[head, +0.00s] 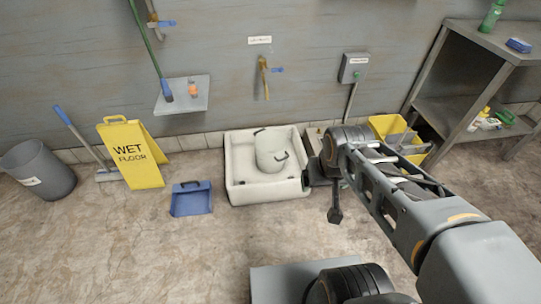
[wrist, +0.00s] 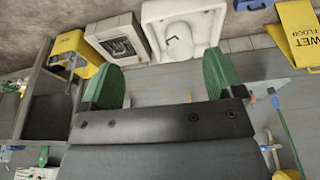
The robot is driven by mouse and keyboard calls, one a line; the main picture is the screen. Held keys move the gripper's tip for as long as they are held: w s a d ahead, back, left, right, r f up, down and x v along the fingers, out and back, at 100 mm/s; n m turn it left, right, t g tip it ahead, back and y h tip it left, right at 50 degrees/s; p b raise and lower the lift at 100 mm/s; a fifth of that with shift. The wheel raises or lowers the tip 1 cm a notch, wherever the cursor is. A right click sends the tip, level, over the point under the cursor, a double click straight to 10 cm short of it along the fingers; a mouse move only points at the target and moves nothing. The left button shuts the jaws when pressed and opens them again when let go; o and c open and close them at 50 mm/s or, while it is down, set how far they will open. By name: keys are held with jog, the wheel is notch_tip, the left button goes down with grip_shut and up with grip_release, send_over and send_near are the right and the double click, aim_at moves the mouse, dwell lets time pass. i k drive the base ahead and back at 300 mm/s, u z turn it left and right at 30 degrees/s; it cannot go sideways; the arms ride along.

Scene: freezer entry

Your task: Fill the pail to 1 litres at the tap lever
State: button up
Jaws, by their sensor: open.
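The grey pail (head: 268,158) stands upright inside the white basin (head: 238,185) against the wall, its dark handle at the rim. The pail also shows in the wrist view (wrist: 180,45), beyond my fingers. I cannot see any water in it. The brass tap (head: 263,84) with its blue lever (head: 277,70) is on the wall above the basin. My gripper (wrist: 158,68) has its two green fingers wide apart with nothing between them. It is away from the pail and tap. In the head view my arm hides the fingers.
A yellow wet floor sign (head: 131,155), a blue dustpan (head: 191,199) and a grey bin (head: 38,170) stand left of the basin. A wall box (head: 353,69), a yellow bucket (head: 388,124) and a metal shelf (head: 470,55) are to the right. Floor before the basin is clear.

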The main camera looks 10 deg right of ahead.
aim_at(280, 69)
jog(key=z, duration=0.65)
jog(key=i, duration=1.6)
jog(key=u, duration=0.7)
